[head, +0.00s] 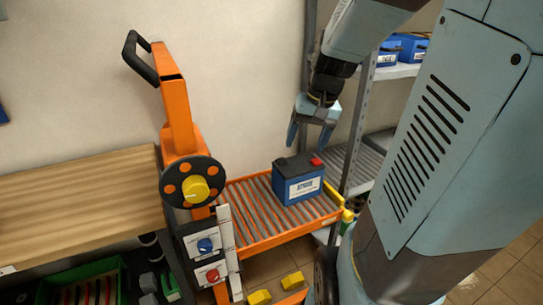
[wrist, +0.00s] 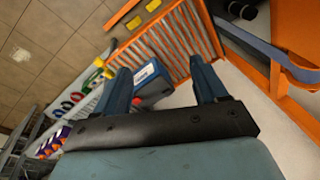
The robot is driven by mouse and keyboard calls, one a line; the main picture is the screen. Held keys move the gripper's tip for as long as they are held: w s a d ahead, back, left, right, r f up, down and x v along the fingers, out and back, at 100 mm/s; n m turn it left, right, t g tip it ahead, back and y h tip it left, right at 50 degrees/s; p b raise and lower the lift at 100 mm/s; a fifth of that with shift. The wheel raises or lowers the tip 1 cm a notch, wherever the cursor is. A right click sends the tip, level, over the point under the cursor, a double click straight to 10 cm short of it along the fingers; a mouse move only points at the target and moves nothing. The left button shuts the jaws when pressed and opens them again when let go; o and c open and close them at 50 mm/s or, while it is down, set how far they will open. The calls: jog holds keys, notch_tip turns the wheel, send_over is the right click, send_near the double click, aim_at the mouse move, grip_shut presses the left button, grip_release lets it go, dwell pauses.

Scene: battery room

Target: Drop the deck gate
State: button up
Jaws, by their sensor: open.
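The orange roller deck (head: 262,241) of the lift cart carries a blue battery (head: 298,187) with a dark top and a red terminal cap. A yellow bar, which looks like the deck gate (head: 334,193), stands along the deck's right end, beside the battery and by the shelf. In the wrist view a small yellow part (wrist: 107,73) shows at the deck's end, left of the battery (wrist: 153,80). My gripper (head: 309,138) is open and empty, fingers pointing down above the battery, apart from the gate.
The cart's orange mast with a black wheel and yellow hub (head: 195,188) stands left of the deck. A wooden bench (head: 80,200) is at the left. A metal shelf (head: 359,130) with blue batteries stands close on the right. Yellow blocks (head: 292,281) show below the deck.

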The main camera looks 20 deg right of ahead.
jog(key=w+d+f+m+t+y, duration=0.15)
jog(key=d+f+m+y, duration=0.3)
jog(key=d+f, duration=0.5)
jog(key=w+d+f+m+y, duration=0.3)
jog(key=d+f+m, duration=0.3)
jog(key=f, duration=0.6)
jog(key=s+d+f+m+t, duration=0.2)
jog(key=d+f+m+t, duration=0.25)
jog(key=f, duration=0.25)
jog(key=s+d+f+m+t, duration=0.3)
jog(key=d+f, duration=0.3)
jog(key=f, duration=0.1)
jog(key=m+t+h, duration=0.7)
jog(key=m+h, duration=0.1)
jog(key=m, duration=0.3)
send_near(350, 219)
jog(key=w, duration=0.9)
jog(key=shift+w+a, duration=0.15)
jog(key=shift+w, duration=0.2)
